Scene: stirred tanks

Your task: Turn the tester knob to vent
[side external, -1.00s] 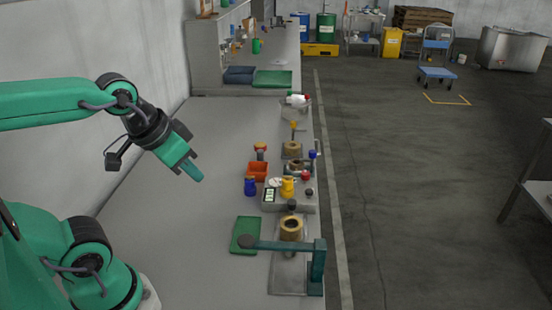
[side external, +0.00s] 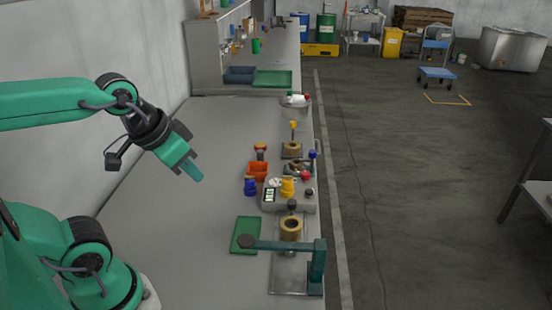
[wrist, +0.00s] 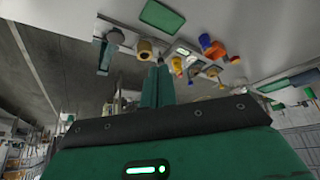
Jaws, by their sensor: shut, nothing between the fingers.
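The tester appears to be the grey box (side external: 268,208) with a small lit display (side external: 269,195), in the middle of the bench in the side view. A yellow knob-like part (side external: 288,187) stands on its top, and a dark round knob (side external: 309,192) is at its right. I cannot read any vent mark or which way a knob points. My gripper (side external: 198,177) is shut and empty, in the air left of the tester and well apart from it. In the wrist view my closed fingers (wrist: 158,72) point towards the bench items, which look small there.
An orange bin (side external: 258,171) and a blue jar (side external: 250,188) stand left of the tester. A green mat (side external: 244,236), a brass cup (side external: 290,229) and a dark green post with an arm (side external: 318,262) are nearer. The left part of the bench (side external: 190,225) is clear.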

